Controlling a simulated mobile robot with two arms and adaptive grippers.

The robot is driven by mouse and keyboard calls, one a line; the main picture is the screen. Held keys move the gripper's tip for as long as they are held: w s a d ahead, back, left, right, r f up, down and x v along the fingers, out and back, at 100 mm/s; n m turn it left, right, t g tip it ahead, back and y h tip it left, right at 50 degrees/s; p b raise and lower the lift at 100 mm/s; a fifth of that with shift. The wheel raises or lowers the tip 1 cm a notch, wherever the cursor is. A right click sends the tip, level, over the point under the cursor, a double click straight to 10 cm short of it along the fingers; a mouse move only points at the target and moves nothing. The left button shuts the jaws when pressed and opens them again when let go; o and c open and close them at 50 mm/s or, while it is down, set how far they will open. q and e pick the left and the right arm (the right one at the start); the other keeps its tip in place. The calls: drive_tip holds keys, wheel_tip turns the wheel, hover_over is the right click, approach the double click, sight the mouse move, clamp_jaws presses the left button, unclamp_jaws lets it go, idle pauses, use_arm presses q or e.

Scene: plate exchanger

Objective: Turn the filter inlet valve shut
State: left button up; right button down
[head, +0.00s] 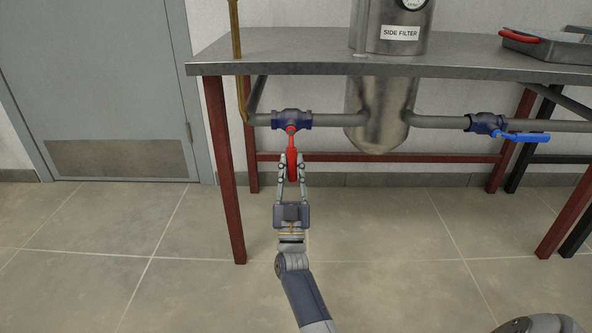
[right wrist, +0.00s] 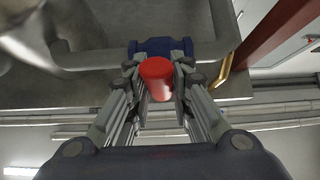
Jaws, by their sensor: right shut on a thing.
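The side filter (head: 380,112) is a steel vessel let through the bench, with a pipe on each side. On its left pipe sits a blue valve body (head: 306,119) with a red lever handle (head: 291,162) that points toward me, across the pipe. My right gripper (head: 292,168) is shut on this red handle, with a finger on each side. In the right wrist view the red handle's rounded end (right wrist: 158,80) shows between the fingers, and the blue valve body (right wrist: 160,46) is behind it. My left gripper is not in view.
A second valve (head: 482,123) on the right pipe has a blue lever (head: 525,137) lying roughly along the pipe. A steel bench (head: 280,55) on red legs (head: 224,170) stands over the pipes. A brass pipe (head: 236,35) rises at the left. The floor in front is clear.

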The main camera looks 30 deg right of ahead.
drive_tip(key=shift+w+a+m+h, duration=0.15)
drive_tip(key=shift+w+m+h, duration=0.05)
drive_tip(key=shift+m+h, duration=0.1)
drive_tip(key=c, duration=1.4)
unclamp_jaws()
drive_tip(key=shift+s+f, duration=0.1)
drive_tip(key=v, duration=0.7)
drive_tip(key=shift+s+a, duration=0.1)
drive_tip(key=shift+a, duration=0.1)
